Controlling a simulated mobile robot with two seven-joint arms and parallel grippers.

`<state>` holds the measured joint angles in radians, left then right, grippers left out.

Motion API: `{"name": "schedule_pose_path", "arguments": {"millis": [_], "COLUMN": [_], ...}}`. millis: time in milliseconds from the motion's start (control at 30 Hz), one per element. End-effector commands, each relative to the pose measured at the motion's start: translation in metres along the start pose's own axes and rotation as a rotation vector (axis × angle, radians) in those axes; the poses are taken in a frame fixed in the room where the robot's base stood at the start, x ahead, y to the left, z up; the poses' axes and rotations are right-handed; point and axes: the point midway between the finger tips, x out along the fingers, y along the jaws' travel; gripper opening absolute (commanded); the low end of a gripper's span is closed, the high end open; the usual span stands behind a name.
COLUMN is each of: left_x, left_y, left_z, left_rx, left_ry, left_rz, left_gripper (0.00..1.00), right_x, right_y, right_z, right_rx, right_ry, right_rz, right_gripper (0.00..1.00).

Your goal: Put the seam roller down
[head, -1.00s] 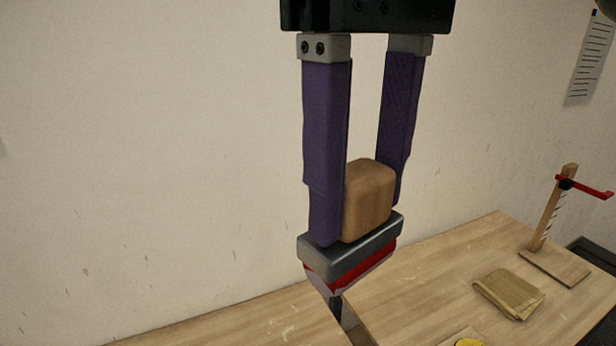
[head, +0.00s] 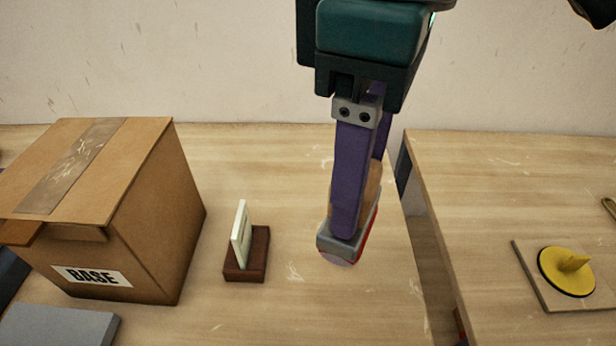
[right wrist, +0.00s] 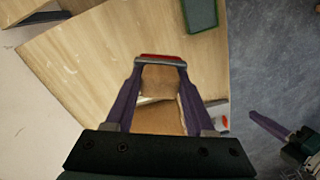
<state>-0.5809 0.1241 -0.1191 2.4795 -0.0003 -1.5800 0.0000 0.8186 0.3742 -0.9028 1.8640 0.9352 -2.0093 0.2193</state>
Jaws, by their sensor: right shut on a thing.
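My right gripper (head: 358,215) is shut on the seam roller, a wooden block handle with a grey metal band (head: 340,243) and a red part below. It hangs head-down over the left table, near the gap between two tables. I see no clear contact with the tabletop. The right wrist view also shows the roller's wooden block (right wrist: 163,78) between the purple fingers. What looks like my left gripper (right wrist: 268,128) is at the right edge of the right wrist view, over the floor. Its opening is unclear.
A cardboard box marked BASE (head: 150,220) stands at the left. A pale panel in a dark wooden stand (head: 246,272) is left of the roller. A grey slab (head: 60,325) lies front left. A yellow disc (head: 566,270) sits on a board on the right table. Bare table surrounds the stand.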

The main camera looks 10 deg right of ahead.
Motion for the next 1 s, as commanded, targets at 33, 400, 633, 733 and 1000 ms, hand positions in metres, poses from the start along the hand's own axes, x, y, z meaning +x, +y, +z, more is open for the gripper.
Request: {"name": "schedule_pose_path", "arguments": {"millis": [33,400,633,733,1000], "left_x": [0.007,0.023,0.031,0.033,0.041], "left_y": [0.0,0.001,0.002,0.002,0.004], "left_z": [0.002,0.007,0.009,0.009,0.012], "left_rx": [0.001,0.001,-0.001,-0.002,-0.008], "left_ry": [0.001,0.002,0.003,0.003,0.004], "left_rz": [-0.001,0.0,0.001,0.003,0.007], "left_gripper": [0.0,0.0,0.0,0.0,0.0], "right_x": [0.009,0.098,0.155,0.166,0.2], "right_y": [-0.001,-0.002,-0.002,-0.002,-0.002], "right_z": [-0.001,0.001,0.001,0.0,0.001], "right_rx": [-0.01,-0.018,-0.018,-0.019,-0.018], "right_ry": [0.0,-0.006,-0.002,-0.001,-0.002], "right_rz": [-0.002,-0.003,-0.001,0.0,-0.001], "right_gripper": [0.0,0.0,0.0,0.0,0.0]}}
